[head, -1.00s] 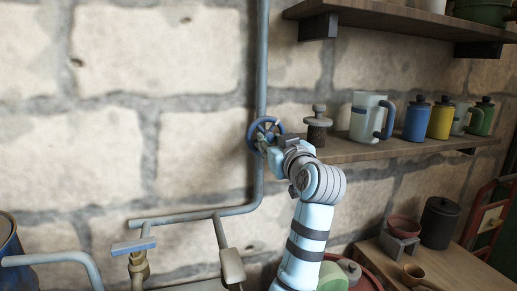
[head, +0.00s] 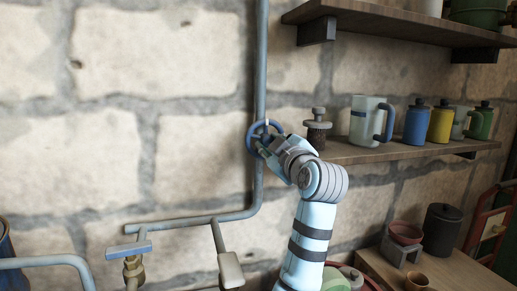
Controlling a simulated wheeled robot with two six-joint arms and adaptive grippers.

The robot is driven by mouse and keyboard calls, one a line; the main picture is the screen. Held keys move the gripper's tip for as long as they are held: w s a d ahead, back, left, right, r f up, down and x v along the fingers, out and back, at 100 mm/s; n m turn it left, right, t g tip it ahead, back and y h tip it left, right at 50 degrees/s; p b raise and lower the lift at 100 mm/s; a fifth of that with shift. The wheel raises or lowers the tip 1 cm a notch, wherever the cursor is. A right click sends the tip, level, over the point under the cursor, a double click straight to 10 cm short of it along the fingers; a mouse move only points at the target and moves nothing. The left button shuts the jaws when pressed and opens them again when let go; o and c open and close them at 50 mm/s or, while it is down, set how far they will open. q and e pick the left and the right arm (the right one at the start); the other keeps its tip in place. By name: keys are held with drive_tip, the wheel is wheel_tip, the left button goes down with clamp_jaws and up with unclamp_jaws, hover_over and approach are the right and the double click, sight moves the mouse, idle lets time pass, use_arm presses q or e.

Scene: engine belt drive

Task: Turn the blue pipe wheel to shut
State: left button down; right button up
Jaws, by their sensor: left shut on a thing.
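The blue pipe wheel (head: 251,137) is mounted on the vertical grey pipe (head: 260,60) against the stone wall, in the middle of the head view. My left gripper (head: 264,146) reaches up from below right and is shut on the wheel, at its front and lower right. The gripper and wrist hide the lower right of the wheel. The exact finger contact is small and partly hidden. My right gripper is not in view.
Just right of my wrist, a wooden shelf (head: 400,150) holds a dark grinder-like object (head: 318,130), a mug (head: 364,120) and colored bottles. A higher shelf (head: 400,25) is above. A blue-handled tap (head: 130,250) is lower left. The wall left of the pipe is clear.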

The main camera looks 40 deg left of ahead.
use_arm(q)
drive_tip(key=shift+s+r, duration=0.1)
drive_tip(key=shift+r, duration=0.1)
drive_tip(key=c, duration=1.7)
unclamp_jaws()
drive_tip(key=o, duration=0.4)
drive_tip(key=shift+s+a, duration=0.15)
drive_tip(key=shift+s, duration=0.15)
drive_tip(key=shift+w+d, duration=0.1)
drive_tip(key=shift+d, duration=0.1)
drive_tip(key=shift+d+f, duration=0.1)
drive_tip(key=shift+d, duration=0.2)
drive_tip(key=v, duration=1.2)
drive_tip(key=shift+s+a+r, duration=0.15)
drive_tip(key=shift+s+r, duration=0.15)
drive_tip(key=shift+r, duration=0.05)
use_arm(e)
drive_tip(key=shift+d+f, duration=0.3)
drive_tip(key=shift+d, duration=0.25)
use_arm(q)
drive_tip(key=shift+w+a+f, duration=0.1)
drive_tip(key=shift+w+f, duration=0.05)
drive_tip(key=shift+w, duration=0.05)
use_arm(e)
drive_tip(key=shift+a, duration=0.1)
